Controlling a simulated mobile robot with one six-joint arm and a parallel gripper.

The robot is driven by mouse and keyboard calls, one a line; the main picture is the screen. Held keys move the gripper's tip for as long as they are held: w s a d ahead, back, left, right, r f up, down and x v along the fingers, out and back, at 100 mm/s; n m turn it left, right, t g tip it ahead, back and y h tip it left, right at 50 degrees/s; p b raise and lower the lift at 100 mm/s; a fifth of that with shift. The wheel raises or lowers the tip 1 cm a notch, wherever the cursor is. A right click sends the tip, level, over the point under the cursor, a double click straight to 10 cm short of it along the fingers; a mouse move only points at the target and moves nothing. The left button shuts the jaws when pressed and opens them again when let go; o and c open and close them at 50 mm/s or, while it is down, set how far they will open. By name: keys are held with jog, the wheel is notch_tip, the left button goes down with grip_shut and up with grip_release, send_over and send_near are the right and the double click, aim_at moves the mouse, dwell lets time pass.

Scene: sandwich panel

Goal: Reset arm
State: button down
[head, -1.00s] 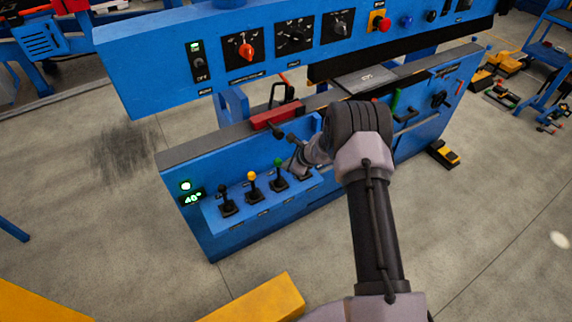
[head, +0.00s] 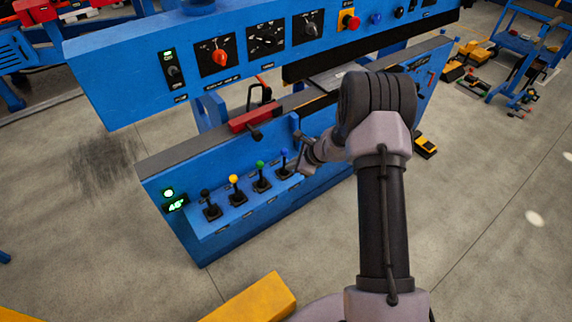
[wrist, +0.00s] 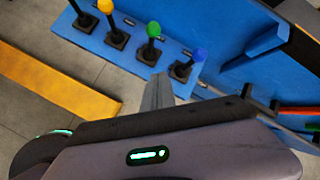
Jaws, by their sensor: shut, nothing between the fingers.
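My arm reaches over the blue machine (head: 215,234) from the right. In the wrist view my gripper (wrist: 158,90) is shut and empty, its fingers close to the base of the blue-knobbed lever (wrist: 188,66). In the head view the gripper (head: 305,165) is beside that lever (head: 283,158), just to its right; whether they touch cannot be told. The green (head: 261,173), yellow (head: 235,187) and black (head: 207,201) knobbed levers stand in a row to the left.
A control panel (head: 250,50) with dials and a red button overhangs the machine. A red clamp (head: 255,118) sits on the bed behind the levers. A yellow block (head: 250,300) lies on the floor in front. Open concrete floor is at the right.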

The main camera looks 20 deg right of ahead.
dwell(0.4)
jog(key=s+a+r+n+y, duration=0.1)
jog(key=s+a+r+n, duration=0.2)
jog(key=r, duration=0.6)
jog(key=s+a+r+n, duration=0.1)
jog(key=a+r+n, duration=0.25)
jog(key=r, duration=0.55)
jog(key=s+a+r+n, duration=0.6)
jog(key=s+r, duration=0.5)
jog(key=s, duration=0.1)
jog(key=s+r+n+h, duration=0.3)
jog(key=s+n, duration=0.4)
jog(key=s, duration=1.3)
jog(key=shift+d+r, duration=0.15)
jog(key=shift+d, duration=0.2)
